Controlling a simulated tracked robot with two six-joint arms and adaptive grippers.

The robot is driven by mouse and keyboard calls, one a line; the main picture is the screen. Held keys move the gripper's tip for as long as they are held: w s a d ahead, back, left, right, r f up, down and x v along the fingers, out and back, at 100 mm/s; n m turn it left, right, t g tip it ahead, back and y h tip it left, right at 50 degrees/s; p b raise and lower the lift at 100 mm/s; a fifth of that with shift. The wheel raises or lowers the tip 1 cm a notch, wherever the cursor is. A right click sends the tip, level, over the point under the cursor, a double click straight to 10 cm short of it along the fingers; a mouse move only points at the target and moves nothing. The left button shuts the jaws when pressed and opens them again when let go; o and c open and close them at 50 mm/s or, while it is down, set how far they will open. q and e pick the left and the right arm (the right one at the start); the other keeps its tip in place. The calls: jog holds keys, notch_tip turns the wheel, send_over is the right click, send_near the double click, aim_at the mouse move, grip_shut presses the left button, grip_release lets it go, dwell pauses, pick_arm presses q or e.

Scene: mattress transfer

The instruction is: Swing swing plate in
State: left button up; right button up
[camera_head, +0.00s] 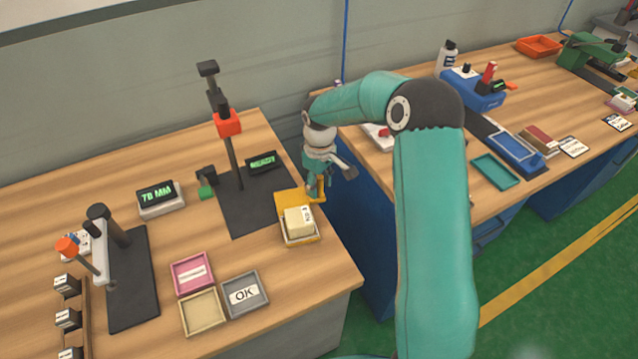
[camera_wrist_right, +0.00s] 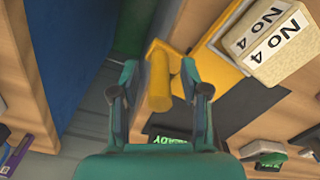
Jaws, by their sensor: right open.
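The yellow swing plate (camera_head: 289,203) is at the right edge of the left bench, beside the black base of a stand. A pale block (camera_head: 299,219) marked No 4 lies in a yellow-rimmed tray at the plate's front. The block also shows in the right wrist view (camera_wrist_right: 268,45). A yellow upright handle (camera_wrist_right: 159,80) stands at the plate's outer edge. My right gripper (camera_head: 322,184) is at this handle. In the wrist view its two fingers are apart, one on each side of the handle; whether they touch it is unclear. My left gripper is not in view.
A black stand (camera_head: 233,150) with an orange head rises behind the plate, beside a READY display (camera_head: 262,162). Pink (camera_head: 191,290), tan and grey OK trays lie in front. A gap separates this bench from the right bench (camera_head: 400,180).

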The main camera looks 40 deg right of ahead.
grip_shut()
